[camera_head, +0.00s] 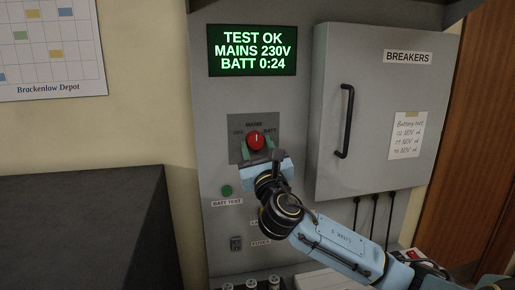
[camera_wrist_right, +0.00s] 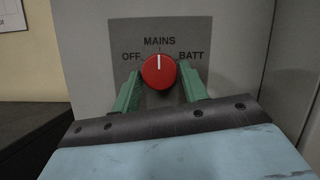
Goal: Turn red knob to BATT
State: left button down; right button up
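The round red knob (camera_head: 256,140) sits on a dark grey plate (camera_head: 236,152) marked OFF, MAINS and BATT. In the right wrist view the red knob (camera_wrist_right: 158,71) has its white line pointing straight up at MAINS; BATT is to its right. My right gripper (camera_head: 258,147) is in front of the plate, its green fingers on either side of the knob. In the right wrist view this gripper (camera_wrist_right: 159,70) is open, with small gaps visible between fingers and knob. My left gripper is not in view.
The green display (camera_head: 252,50) reads TEST OK, MAINS 230V, BATT 0:24. A green BATT TEST button (camera_head: 226,191) is below left of the plate. The breaker box (camera_head: 375,100) with a black handle (camera_head: 345,122) juts out at right. A dark cabinet (camera_head: 80,225) stands at left.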

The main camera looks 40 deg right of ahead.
jog(key=c, duration=0.5)
jog(key=shift+m, duration=0.4)
jog(key=shift+a+m+g+h, duration=0.1)
jog(key=shift+m+g+h, duration=0.2)
jog(key=shift+m+h, duration=0.3)
jog(key=m+g+h, duration=0.1)
jog(key=m, duration=0.2)
jog(key=m+g+h+p, duration=0.1)
jog(key=m, duration=0.2)
jog(key=shift+w+a+r+m, duration=0.1)
jog(key=shift+w+a+m, duration=0.05)
jog(key=shift+m, duration=0.15)
jog(key=m+g+p, duration=0.1)
jog(key=m, duration=0.3)
jog(key=m+g+h+p, duration=0.1)
jog(key=m+g+p, duration=0.1)
jog(key=m, duration=0.1)
jog(key=shift+w+a+r+m+h, duration=0.1)
jog(key=shift+a+r+m+h, duration=0.1)
jog(key=shift+m+h, duration=0.15)
jog(key=shift+m+g, duration=0.25)
jog(key=shift+g, duration=0.15)
